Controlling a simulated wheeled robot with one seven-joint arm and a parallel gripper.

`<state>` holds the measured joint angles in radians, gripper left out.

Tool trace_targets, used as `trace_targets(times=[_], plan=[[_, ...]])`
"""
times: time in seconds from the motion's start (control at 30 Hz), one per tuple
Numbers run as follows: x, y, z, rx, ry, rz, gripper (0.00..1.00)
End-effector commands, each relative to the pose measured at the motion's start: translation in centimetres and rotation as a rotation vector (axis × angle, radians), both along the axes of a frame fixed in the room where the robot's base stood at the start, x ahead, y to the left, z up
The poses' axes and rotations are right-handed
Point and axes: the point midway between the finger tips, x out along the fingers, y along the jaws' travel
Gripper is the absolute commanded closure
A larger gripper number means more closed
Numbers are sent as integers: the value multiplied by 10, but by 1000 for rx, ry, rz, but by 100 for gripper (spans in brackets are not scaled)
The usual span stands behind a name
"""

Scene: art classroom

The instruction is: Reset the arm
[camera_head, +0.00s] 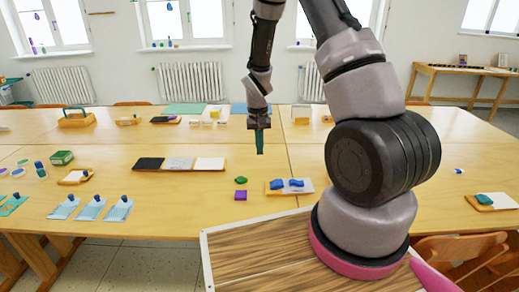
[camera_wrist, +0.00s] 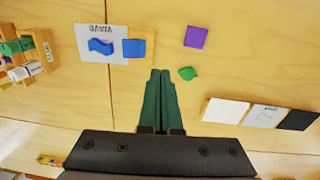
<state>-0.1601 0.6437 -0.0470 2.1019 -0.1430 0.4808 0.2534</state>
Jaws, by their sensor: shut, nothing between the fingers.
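My gripper (camera_head: 260,143) hangs from my arm above the long wooden table (camera_head: 240,216), fingers pointing down. In the wrist view its two dark green fingers (camera_wrist: 160,80) lie side by side and shut, with nothing between them. Below it on the table are a green leaf-like piece (camera_head: 241,180) and a purple square (camera_head: 240,195); the wrist view also shows the green piece (camera_wrist: 188,73) and the purple square (camera_wrist: 196,37). My gripper is apart from both.
A tray with blue pieces (camera_head: 290,186) lies right of the purple square. A tray with black, grey and white cards (camera_head: 180,164) lies left. Blue cards with knobs (camera_head: 90,209) are at the front left. A wooden chair (camera_head: 460,247) stands at the right front. Radiators line the back wall.

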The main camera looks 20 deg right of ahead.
Motion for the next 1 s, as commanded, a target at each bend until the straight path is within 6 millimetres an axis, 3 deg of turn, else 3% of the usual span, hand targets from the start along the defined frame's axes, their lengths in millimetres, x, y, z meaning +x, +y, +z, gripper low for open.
trace_targets(times=[0.17,0.27,0.47,0.7,1.0], plan=[[2,-1,24,10,-28,-9,100],[1,-2,64,27,-71,-25,100],[-20,-8,163,76,-184,-61,100],[-70,-14,262,135,-319,-95,100],[-155,-16,346,206,-492,-112,100]])
